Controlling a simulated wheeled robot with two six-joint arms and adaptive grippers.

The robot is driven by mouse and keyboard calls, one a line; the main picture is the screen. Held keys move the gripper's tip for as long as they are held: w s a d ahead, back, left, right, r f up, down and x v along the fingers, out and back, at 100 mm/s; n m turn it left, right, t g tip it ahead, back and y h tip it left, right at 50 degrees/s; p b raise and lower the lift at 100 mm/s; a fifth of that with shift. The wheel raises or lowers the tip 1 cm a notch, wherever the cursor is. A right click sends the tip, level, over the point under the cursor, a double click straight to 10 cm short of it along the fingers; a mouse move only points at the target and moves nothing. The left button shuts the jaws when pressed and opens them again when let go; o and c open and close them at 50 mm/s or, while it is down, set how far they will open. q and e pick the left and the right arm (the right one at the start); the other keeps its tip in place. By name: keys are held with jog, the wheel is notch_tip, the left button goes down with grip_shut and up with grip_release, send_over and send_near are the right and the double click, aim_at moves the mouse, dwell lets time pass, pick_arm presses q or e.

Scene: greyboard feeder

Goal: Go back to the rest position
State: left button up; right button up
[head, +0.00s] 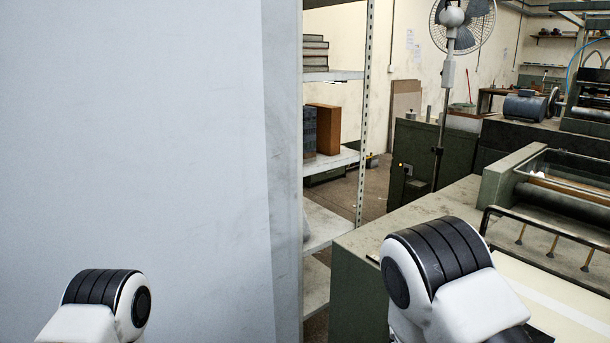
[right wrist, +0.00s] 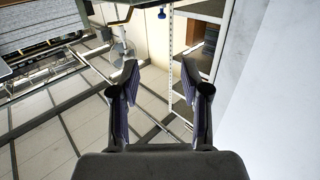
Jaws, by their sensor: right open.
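In the head view two of my arm links show at the bottom, one at the left and one at the right. Neither gripper shows there. In the right wrist view my right gripper (right wrist: 163,95) is open, its two dark fingers apart with nothing between them. My left gripper is out of view.
A large pale panel (head: 140,130) fills the left of the head view. Metal shelving (head: 330,75) with stacked boards stands beside it. A green machine (head: 420,215) with rollers stands at the right, close to my right arm. A fan (head: 463,20) stands behind.

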jog(key=s+d+f+m+g, duration=0.1)
jog(key=s+d+f+g, duration=0.25)
jog(key=s+f, duration=0.4)
jog(key=s+d+f+g, duration=0.3)
jog(key=s+f+g, duration=0.2)
jog(key=f, duration=0.6)
jog(key=s+a+f+n+g+y, duration=0.1)
jog(key=s+f+g, duration=0.2)
jog(key=s, duration=0.6)
jog(key=s+a+f+n+g+y, duration=0.1)
jog(key=s+f+g, duration=0.2)
jog(key=s+g, duration=0.3)
jog(key=s, duration=0.3)
jog(key=shift+s+a+p, duration=0.15)
jog(key=shift+s+p, duration=0.25)
